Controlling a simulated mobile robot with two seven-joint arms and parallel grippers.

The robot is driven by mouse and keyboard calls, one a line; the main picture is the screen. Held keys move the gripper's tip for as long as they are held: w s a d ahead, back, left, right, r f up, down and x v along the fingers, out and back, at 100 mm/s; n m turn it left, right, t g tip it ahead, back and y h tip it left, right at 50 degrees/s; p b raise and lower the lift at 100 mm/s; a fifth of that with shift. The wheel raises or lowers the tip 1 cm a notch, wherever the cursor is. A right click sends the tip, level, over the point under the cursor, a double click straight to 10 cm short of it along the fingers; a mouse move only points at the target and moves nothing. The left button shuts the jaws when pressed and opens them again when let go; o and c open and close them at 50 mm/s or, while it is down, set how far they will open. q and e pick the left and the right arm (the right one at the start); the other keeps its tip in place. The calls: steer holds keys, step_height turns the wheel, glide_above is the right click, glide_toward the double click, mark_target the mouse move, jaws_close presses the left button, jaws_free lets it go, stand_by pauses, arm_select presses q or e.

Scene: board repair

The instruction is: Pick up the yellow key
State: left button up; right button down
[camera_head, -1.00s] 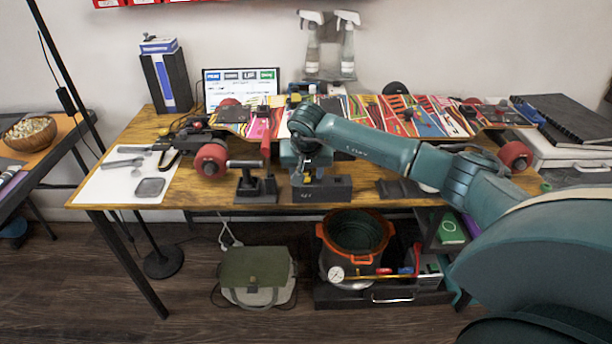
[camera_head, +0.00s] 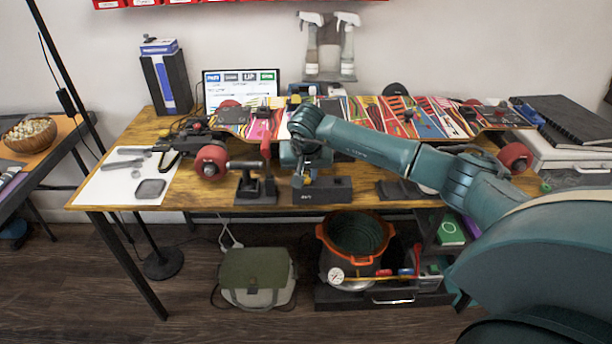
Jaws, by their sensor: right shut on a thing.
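My right arm comes in from the right, and its gripper (camera_head: 306,170) points down over the black block (camera_head: 322,191) near the table's front edge. The gripper is shut on the yellow key (camera_head: 307,180), of which only a small yellow bit shows between and below the fingers. The key is just above or at the top of the block; I cannot tell whether they touch. My left gripper is not in view.
A colourful skateboard (camera_head: 370,115) with red wheels lies upside down along the back of the table (camera_head: 150,125). A black press-like tool (camera_head: 255,186) stands left of the block. A white mat (camera_head: 110,188) with tools lies at the left.

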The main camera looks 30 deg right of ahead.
step_height(320, 180, up, 10)
stand_by(0.5)
steer(key=shift+d, duration=0.1)
steer(key=shift+s+d+p, duration=0.1)
steer(key=shift+d+p, duration=0.25)
steer(key=shift+d, duration=5.55)
steer(key=shift+r+p, duration=0.2)
steer(key=shift+p, duration=0.2)
steer(key=shift+f, duration=0.1)
steer(key=shift+f, duration=0.7)
